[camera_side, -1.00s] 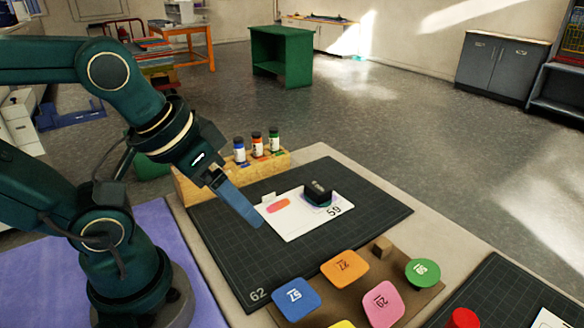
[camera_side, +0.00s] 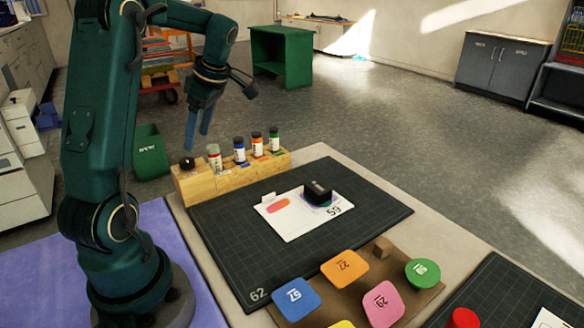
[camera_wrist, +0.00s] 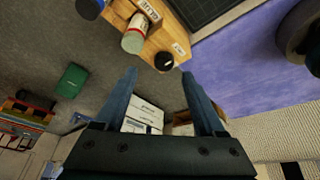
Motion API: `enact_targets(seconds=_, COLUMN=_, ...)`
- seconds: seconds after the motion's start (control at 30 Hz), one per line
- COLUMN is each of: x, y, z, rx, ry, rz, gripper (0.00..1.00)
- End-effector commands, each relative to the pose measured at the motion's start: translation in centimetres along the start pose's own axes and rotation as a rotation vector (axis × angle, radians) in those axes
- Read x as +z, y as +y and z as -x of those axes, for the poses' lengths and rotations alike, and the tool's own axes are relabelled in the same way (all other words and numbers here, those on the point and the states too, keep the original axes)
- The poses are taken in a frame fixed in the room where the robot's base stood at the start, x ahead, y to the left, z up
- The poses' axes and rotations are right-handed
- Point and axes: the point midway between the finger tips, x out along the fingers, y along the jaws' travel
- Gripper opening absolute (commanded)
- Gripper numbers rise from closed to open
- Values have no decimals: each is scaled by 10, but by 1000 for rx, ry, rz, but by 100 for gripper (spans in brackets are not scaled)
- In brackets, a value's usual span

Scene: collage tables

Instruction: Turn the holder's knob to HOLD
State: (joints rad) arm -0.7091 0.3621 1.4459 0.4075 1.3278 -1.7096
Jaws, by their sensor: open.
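The wooden holder (camera_side: 228,180) stands along the back edge of the table, with several bottles in a row on it. Its round black knob (camera_side: 187,163) sits on top at the left end. The knob also shows in the wrist view (camera_wrist: 164,61), beside a white-and-green bottle (camera_wrist: 134,36). I cannot read which setting the knob is at. My gripper (camera_side: 197,140) points down with its two blue fingers apart and empty. It is above the knob end and appears clear of the holder. In the wrist view the knob lies near the line between the fingertips (camera_wrist: 160,73).
A dark cutting mat (camera_side: 240,235) lies in front of the holder, bearing a white card (camera_side: 290,228) with a black stamp-like block (camera_side: 318,194). A brown board (camera_side: 395,318) with coloured pads is nearer. A green bin (camera_side: 150,155) stands behind the holder.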

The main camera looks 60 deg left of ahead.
Motion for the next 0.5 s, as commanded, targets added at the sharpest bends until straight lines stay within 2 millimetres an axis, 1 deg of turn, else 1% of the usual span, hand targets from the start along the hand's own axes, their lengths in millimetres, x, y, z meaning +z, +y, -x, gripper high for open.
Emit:
enact_targets(seconds=0.03, x=-4, y=-1, z=-10, rx=-31, ry=1, rz=13, gripper=72)
enact_targets(seconds=0.17, x=-9, y=-4, z=-22, rx=-59, ry=1, rz=29, gripper=72)
enact_targets(seconds=0.4, x=-9, y=-6, z=-51, rx=-59, ry=1, rz=26, gripper=72)
enact_targets(seconds=0.5, x=-8, y=-7, z=-61, rx=-58, ry=0, rz=26, gripper=72)
